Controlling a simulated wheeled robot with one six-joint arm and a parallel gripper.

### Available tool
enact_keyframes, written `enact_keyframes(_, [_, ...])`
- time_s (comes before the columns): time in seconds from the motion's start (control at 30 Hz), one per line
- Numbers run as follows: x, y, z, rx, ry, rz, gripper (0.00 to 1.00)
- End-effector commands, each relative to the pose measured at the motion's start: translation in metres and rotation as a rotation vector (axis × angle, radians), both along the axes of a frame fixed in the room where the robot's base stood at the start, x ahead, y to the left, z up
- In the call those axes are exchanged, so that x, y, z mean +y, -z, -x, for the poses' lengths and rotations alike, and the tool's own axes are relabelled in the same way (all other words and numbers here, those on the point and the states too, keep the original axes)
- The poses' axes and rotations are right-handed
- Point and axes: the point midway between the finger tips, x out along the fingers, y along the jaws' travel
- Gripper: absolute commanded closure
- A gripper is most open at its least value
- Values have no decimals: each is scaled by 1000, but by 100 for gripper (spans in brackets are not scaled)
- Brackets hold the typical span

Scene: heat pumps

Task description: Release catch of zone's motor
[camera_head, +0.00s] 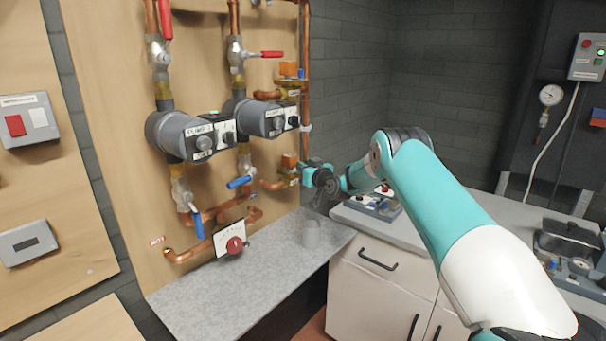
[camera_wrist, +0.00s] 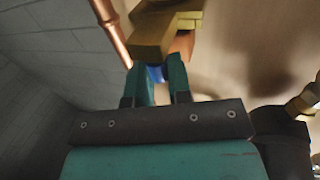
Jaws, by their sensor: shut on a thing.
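The lower zone motor, a small orange box (camera_head: 289,160), sits on a brass valve on the pipework in the head view. In the wrist view its orange side (camera_wrist: 183,43) shows beside a brass block (camera_wrist: 156,36). My gripper (camera_head: 303,170) reaches it from the right. In the wrist view my gripper's teal fingers (camera_wrist: 161,76) are shut on a small blue catch (camera_wrist: 155,74), mostly hidden between them. A matching upper zone motor (camera_head: 288,69) has a blue catch (camera_head: 301,73) on its right side; nothing touches it.
Two grey pumps (camera_head: 182,135) and a vertical copper pipe (camera_head: 305,100) stand close by. Blue-handled valves (camera_head: 239,182) and a red-knobbed gauge plate (camera_head: 230,242) are lower left.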

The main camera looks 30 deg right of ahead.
Motion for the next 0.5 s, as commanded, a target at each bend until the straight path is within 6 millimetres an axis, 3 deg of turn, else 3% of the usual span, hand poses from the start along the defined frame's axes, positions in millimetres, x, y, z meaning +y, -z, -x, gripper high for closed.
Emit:
enact_keyframes(0.23, [-2,3,2,8,2,-4,100])
enact_keyframes(0.27, [-2,3,2,8,2,-4,74])
enact_keyframes(0.33, [-1,3,2,8,1,-4,58])
enact_keyframes(0.5, [0,3,1,6,1,-3,55])
